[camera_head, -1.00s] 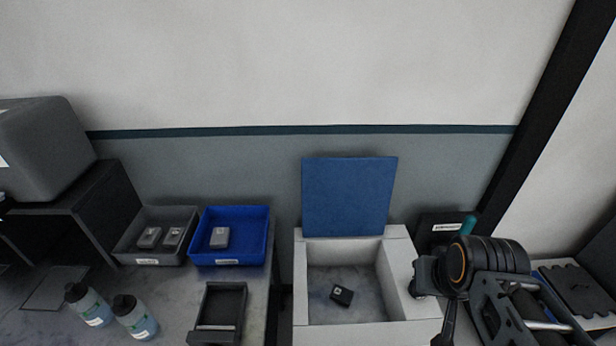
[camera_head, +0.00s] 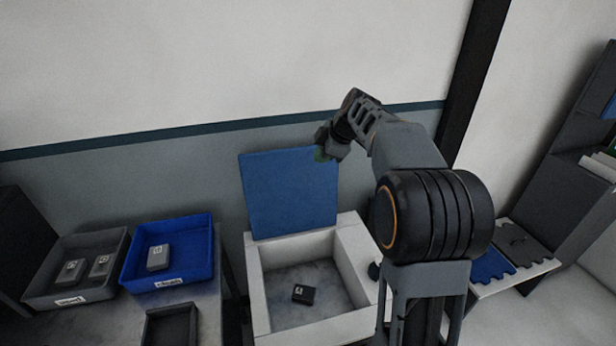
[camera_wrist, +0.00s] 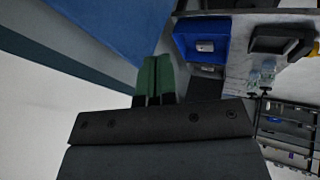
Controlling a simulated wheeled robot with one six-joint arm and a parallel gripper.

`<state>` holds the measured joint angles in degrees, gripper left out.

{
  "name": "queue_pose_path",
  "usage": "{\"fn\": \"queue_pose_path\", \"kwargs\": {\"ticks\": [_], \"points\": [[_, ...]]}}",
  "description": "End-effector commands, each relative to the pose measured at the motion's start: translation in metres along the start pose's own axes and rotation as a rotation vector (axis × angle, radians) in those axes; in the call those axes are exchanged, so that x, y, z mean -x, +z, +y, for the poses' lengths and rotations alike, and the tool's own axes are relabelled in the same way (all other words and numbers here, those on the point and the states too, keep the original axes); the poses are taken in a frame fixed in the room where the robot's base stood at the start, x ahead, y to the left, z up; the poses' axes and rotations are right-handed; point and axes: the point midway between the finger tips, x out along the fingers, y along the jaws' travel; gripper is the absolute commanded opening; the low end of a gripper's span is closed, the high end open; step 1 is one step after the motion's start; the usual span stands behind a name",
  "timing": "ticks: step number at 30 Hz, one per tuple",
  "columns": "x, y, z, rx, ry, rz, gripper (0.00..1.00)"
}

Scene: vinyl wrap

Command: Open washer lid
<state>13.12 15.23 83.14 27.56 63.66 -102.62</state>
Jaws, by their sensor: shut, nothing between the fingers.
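The washer is a white open-topped box (camera_head: 348,250) with a blue lid (camera_head: 285,195) standing upright at its back edge. The lid is open. A small dark block with a pale label (camera_head: 303,294) lies on the washer's floor. My gripper (camera_head: 322,154) is at the lid's upper right corner; I cannot tell whether it touches. In the wrist view the green fingers (camera_wrist: 155,76) are shut together with nothing between them, and the blue lid (camera_wrist: 120,28) fills the area just beyond them.
A blue bin (camera_head: 170,252) with a grey block and a grey bin (camera_head: 75,268) with two grey blocks stand to the left. A dark tray (camera_head: 170,325) is in front. Right of my arm is a low surface with puzzle-edged mats (camera_head: 520,245).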

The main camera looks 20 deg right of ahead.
Motion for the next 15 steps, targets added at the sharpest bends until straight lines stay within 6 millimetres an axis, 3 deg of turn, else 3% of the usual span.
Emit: {"fn": "queue_pose_path", "kwargs": {"ticks": [5, 15], "points": [[-0.018, 0.006, 0.011, 0.066, 0.003, 0.017, 0.00], [-0.070, 0.006, 0.011, 0.069, 0.003, 0.016, 0.00]]}}
